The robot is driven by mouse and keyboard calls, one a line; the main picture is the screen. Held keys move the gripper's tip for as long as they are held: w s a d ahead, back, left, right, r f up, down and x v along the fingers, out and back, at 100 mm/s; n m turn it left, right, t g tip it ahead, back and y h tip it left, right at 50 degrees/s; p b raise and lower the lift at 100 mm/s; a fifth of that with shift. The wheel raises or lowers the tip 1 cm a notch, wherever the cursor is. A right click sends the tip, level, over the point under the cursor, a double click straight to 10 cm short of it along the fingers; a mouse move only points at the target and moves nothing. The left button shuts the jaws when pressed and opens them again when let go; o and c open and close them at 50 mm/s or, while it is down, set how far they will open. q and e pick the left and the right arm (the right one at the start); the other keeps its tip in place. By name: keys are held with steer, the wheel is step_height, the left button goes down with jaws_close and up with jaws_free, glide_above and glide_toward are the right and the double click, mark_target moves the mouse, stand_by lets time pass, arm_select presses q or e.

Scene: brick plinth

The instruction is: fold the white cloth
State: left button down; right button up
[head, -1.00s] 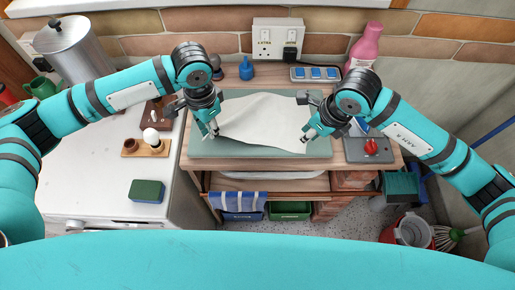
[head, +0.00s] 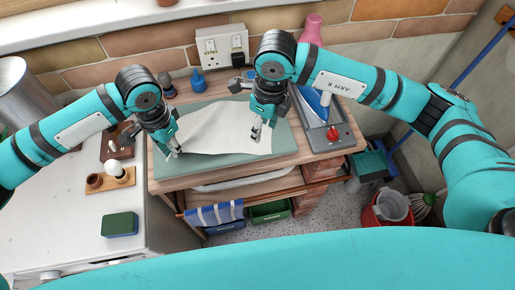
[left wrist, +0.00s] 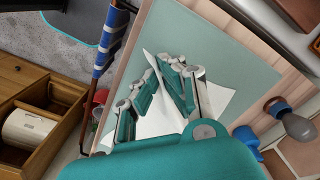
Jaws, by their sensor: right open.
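The white cloth (head: 212,130) lies spread on a grey-green mat (head: 205,166), with its left part at my left gripper and its right part under my right gripper. My left gripper (head: 177,152) is low at the cloth's left edge.
A grey tray (head: 312,138) with a red knob and a blue-and-white iron (head: 316,103) stands right of the mat. A blue bottle (head: 198,80) and sockets (head: 222,46) are behind. Left, a white counter holds a sponge (head: 120,224) and a small wooden tray (head: 98,187).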

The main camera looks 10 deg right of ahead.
mark_target(262, 150)
steer(key=shift+h, duration=0.5)
steer(key=shift+s+f, duration=0.1)
steer(key=shift+f, duration=4.1)
steer(key=shift+c, duration=0.4)
steer(key=shift+f, duration=0.1)
jaws_close()
steer(key=shift+r, duration=2.6)
